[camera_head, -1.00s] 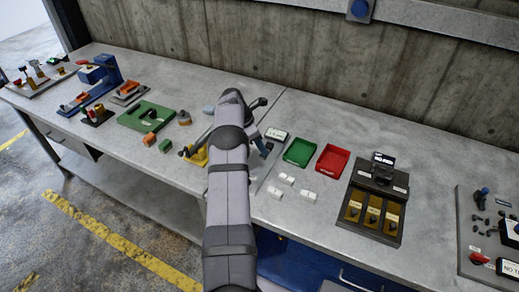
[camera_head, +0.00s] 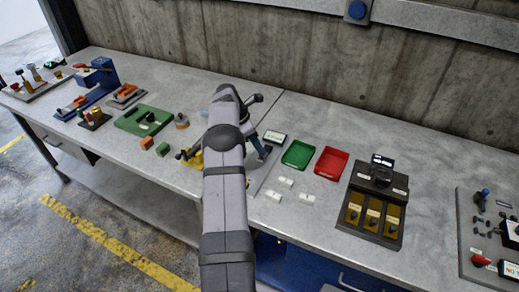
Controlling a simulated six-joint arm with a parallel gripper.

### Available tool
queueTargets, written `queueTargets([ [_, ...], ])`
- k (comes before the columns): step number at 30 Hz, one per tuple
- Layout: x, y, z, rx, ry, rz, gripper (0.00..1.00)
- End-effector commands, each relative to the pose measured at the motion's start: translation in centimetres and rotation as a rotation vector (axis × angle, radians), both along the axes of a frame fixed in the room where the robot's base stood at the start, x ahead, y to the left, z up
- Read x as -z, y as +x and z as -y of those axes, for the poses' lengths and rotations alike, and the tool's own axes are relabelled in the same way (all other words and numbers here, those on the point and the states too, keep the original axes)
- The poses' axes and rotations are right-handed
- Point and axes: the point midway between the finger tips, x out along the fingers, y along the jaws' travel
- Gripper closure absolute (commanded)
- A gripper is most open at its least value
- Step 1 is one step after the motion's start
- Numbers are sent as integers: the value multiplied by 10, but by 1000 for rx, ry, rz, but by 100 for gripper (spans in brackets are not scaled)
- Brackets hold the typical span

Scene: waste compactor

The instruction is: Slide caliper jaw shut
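My arm runs up the middle of the view and covers the part of the bench behind it. My gripper is hidden behind my own arm, so its fingers and their opening do not show. I cannot make out the caliper or its jaw for certain. A yellow piece (camera_head: 193,160) with a dark knob shows just left of my arm, partly covered. A small dark blue piece shows just right of my arm, and I cannot tell what it belongs to.
A green tray (camera_head: 298,154) and a red tray (camera_head: 331,163) stand right of my arm, with several white blocks (camera_head: 285,182) in front. A dark fixture with yellow slots (camera_head: 373,208) is farther right. A green plate (camera_head: 144,120) and small blocks lie left. A concrete wall (camera_head: 300,55) backs the bench.

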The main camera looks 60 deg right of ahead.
Motion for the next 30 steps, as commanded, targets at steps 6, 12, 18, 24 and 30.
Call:
queueTargets([
  [6,-27,9,-7,-1,-4,2,63],
  [12,-42,13,-11,-1,-4,2,63],
  [18,-45,13,-12,0,-2,2,63],
  [24,-45,13,-12,0,-2,2,63],
  [30,-45,13,-12,0,-2,2,63],
])
